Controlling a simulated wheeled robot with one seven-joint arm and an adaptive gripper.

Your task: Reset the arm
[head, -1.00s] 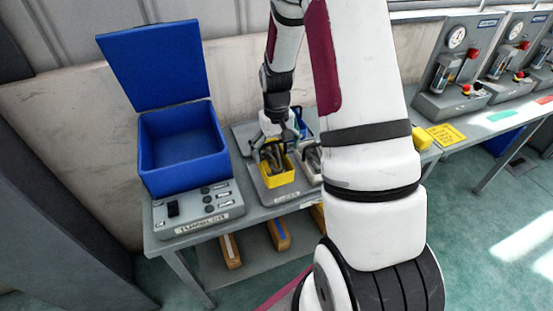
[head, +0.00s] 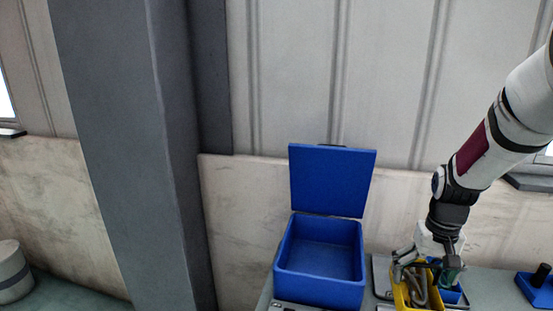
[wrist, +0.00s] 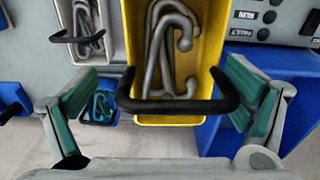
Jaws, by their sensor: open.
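My gripper (wrist: 160,75) is open, its teal-padded fingers spread to either side of the black handle (wrist: 180,106) of a yellow bin (wrist: 222,30). Gaps show between the pads and the handle. The yellow bin holds grey hooks (wrist: 165,50). In the head view my gripper (head: 430,262) is low at the right, over the yellow bin (head: 402,293), with my arm reaching down from the upper right. The fingers partly hide the bin there.
A blue box (head: 320,290) with its lid (head: 332,180) raised stands left of the yellow bin. In the wrist view, a pale bin (wrist: 103,52) with grey parts and a small blue bin (wrist: 97,121) with a teal part are at left. A grey pillar (head: 125,150) stands farther left.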

